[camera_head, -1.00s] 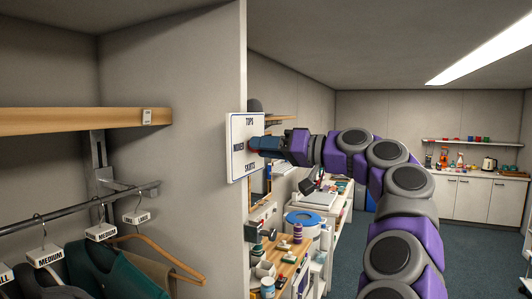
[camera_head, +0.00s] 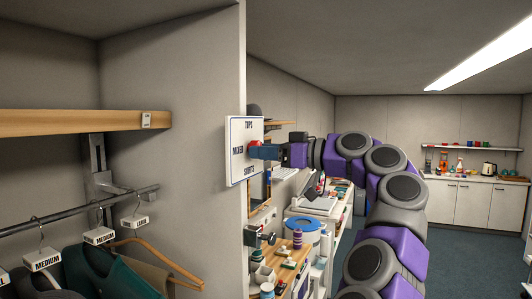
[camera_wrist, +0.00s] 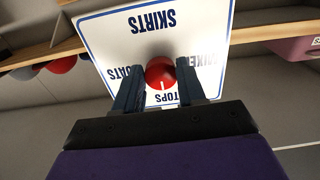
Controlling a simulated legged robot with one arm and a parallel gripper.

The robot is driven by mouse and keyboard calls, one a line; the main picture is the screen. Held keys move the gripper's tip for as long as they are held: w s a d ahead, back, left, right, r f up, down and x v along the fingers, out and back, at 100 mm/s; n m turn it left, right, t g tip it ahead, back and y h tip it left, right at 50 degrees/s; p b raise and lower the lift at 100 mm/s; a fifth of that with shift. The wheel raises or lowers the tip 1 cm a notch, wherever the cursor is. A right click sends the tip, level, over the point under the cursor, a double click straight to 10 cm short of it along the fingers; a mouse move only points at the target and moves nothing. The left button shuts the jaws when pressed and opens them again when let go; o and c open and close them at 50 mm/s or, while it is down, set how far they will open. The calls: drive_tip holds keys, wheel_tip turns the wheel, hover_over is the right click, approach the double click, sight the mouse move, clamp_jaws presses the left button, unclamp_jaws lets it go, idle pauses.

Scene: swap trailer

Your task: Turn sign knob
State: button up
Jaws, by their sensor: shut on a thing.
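A white sign (camera_head: 240,165) with a blue border is fixed at the edge of the grey wall panel. It reads TOPS at the top, MIXED at the left and SKIRTS at the bottom. The wrist view shows the sign (camera_wrist: 213,20) turned over, with SKIRTS at the top and COATS at the left. A round red knob (camera_wrist: 160,70) sits at its middle. The knob's white mark points down in the wrist view, towards TOPS. My gripper (camera_head: 258,152) reaches the sign from the right. Its two dark fingers are shut on the knob, one at each side.
A wooden shelf (camera_head: 75,123) and a rail (camera_head: 80,211) with hung clothes are at the left. A cluttered workbench (camera_head: 290,262) stands below my arm. White cabinets (camera_head: 470,200) line the back. Dark floor is clear at the right.

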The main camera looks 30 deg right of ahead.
idle(0.3)
drive_tip(key=o, duration=1)
drive_tip(key=shift+w+d, duration=0.1)
drive_tip(key=shift+w, duration=0.05)
drive_tip(key=shift+o, duration=0.2)
drive_tip(key=p+v, duration=0.2)
drive_tip(key=v, duration=1.5)
drive_tip(key=shift+d+p, duration=0.3)
drive_tip(key=shift+p, duration=0.1)
drive_tip(key=shift+f, duration=0.1)
